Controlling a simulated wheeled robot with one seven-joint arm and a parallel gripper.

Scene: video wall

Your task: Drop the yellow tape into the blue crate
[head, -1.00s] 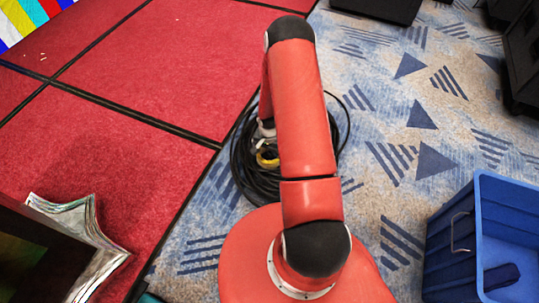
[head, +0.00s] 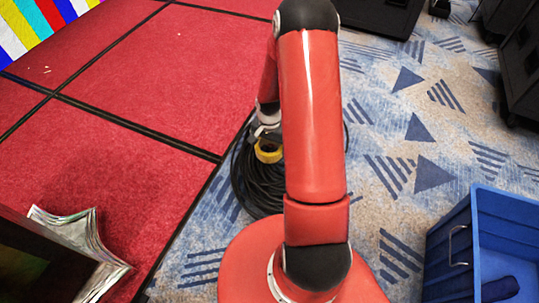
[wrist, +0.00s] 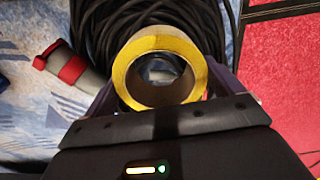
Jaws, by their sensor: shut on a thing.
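The yellow tape (wrist: 160,66) is a ring-shaped roll between the fingers of my gripper (wrist: 165,90) in the wrist view. My gripper is shut on it. In the head view the yellow tape (head: 268,151) shows just left of my red arm, over a coil of black cable; the gripper there is mostly hidden by the arm. The blue crate (head: 447,255) stands at the lower right, open at the top and cut off by the picture edge. A dark object lies inside it.
The black cable coil (head: 258,192) lies on the patterned carpet. A grey and red object (wrist: 72,66) lies beside it in the wrist view. A red platform (head: 120,150) fills the left. Black cases stand at the upper right. Carpet between arm and crate is clear.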

